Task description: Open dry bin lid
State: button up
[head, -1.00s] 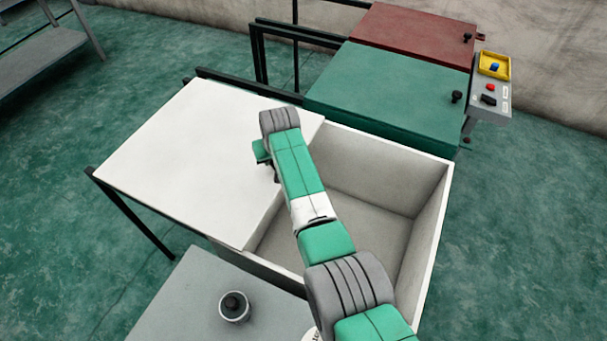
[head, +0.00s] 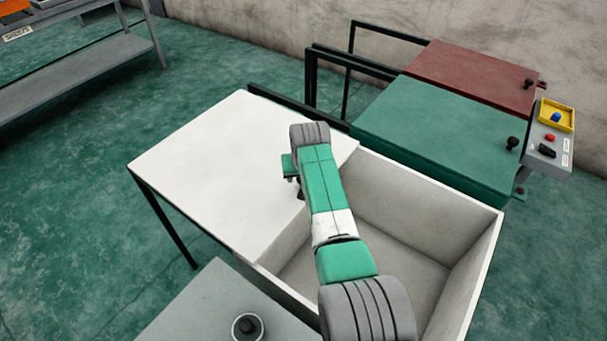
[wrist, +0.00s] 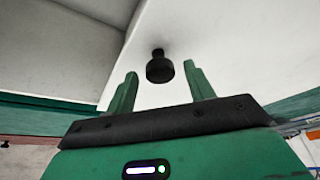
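The white bin (head: 478,268) stands open on its right side. Its white lid (head: 225,165) lies slid over to the left, and I look down into the empty inside. In the wrist view a black knob (wrist: 159,69) sticks out from the white lid surface (wrist: 225,45). My gripper (wrist: 160,73) is open, with one green finger on each side of the knob and visible gaps between. In the head view my arm reaches over the bin to the lid's right edge and mostly hides the gripper and the knob.
Behind stand a closed green-lidded bin (head: 440,125) and a closed red-lidded bin (head: 478,72), each with a black knob. A control box (head: 548,140) is at the right. A grey table (head: 205,315) with a small round pot is in front. A grey shelf (head: 85,70) stands far left.

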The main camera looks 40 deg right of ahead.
jog(key=p+v, duration=0.5)
jog(key=v, duration=0.3)
jog(key=shift+f, duration=0.1)
dwell(0.3)
